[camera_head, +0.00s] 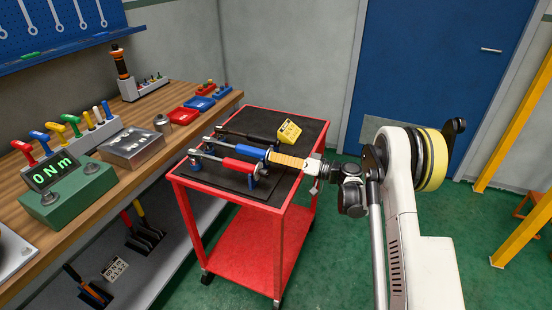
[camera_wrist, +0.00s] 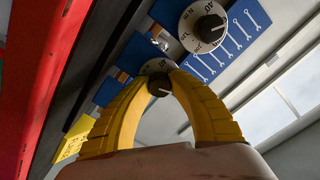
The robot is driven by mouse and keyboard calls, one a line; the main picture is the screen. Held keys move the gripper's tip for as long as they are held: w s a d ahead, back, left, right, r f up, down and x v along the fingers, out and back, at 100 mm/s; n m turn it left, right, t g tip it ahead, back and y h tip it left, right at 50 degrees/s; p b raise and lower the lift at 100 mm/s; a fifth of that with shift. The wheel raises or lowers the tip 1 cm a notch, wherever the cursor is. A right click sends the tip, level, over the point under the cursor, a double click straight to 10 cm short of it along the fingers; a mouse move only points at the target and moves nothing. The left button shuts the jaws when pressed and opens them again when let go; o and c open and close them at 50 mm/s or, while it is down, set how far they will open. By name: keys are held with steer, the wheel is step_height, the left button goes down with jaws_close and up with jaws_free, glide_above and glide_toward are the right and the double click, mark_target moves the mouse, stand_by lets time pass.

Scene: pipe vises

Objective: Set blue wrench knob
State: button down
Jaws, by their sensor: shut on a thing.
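The blue wrench (camera_head: 253,153) lies on the black mat of a red cart, beside a red-handled wrench (camera_head: 237,166) on its near side. My gripper (camera_head: 276,158) reaches in from the right at the blue wrench's right end. In the wrist view its yellow fingers (camera_wrist: 158,82) are shut on a small dark knob (camera_wrist: 158,88) with a white pointer line. A pale dial face (camera_wrist: 157,66) behind the knob is partly hidden by the fingers. A second knob and marked dial (camera_wrist: 206,27) is apart, toward the top of the wrist view.
A yellow block (camera_head: 289,131) sits on the far right of the red cart (camera_head: 259,209), near a black tool (camera_head: 247,135). A wooden bench (camera_head: 95,213) stands left with a green "Nm" display (camera_head: 68,190) and trays. Green floor (camera_head: 335,265) is open right of the cart.

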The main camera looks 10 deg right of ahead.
steer(key=n, duration=0.4)
steer(key=shift+n, duration=1.9)
steer(key=c, duration=1.2)
jaws_free()
steer(key=shift+s, duration=0.1)
steer(key=v, duration=1.2)
